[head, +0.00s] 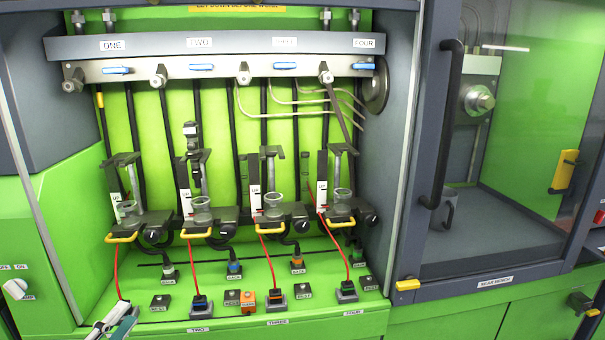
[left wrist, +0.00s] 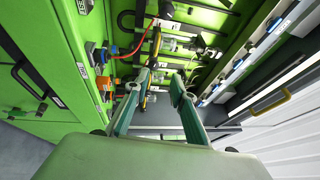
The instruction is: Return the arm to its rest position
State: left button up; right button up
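My left gripper (head: 116,324) shows only as green-grey fingertips at the bottom left edge of the head view, in front of the bench's lower ledge. In the left wrist view my left gripper (left wrist: 160,80) has its two fingers spread, with no object held between them. A dark bar with a yellow end (left wrist: 153,60) appears beyond the fingers; whether it touches them cannot be told. The rest of my left arm is out of the head view. My right gripper is in neither view.
The green testbench has several clamp stations with yellow handles (head: 122,237) and glass cups (head: 201,205). Red cables (head: 275,265) run to connectors on the ledge. A glazed cabinet door with a dark handle (head: 447,125) stands at right. A side wall (head: 22,80) bounds the left.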

pick_arm(q)
jog(key=s+d+f+n+g, duration=0.2)
jog(key=d+f+n, duration=0.1)
jog(key=f, duration=0.4)
jog(key=s+d+f+n+g+y, duration=0.1)
jog(key=d+f+n, duration=0.1)
jog(key=f+n, duration=0.35)
jog(key=s+d+f+n+g, duration=0.2)
jog(key=d+f, duration=0.1)
jog(key=f, duration=0.6)
jog(key=s+d+f+n+g, duration=0.3)
jog(key=s+d+f+n, duration=0.2)
jog(key=s+d+f, duration=0.3)
jog(key=d+f, duration=0.3)
jog(key=shift+s+d+f+g+h, duration=0.2)
jog(key=shift+d+g+h, duration=0.1)
jog(key=shift+g, duration=0.1)
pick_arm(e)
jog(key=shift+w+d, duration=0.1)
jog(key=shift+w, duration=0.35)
pick_arm(q)
jog(key=shift+a, duration=0.1)
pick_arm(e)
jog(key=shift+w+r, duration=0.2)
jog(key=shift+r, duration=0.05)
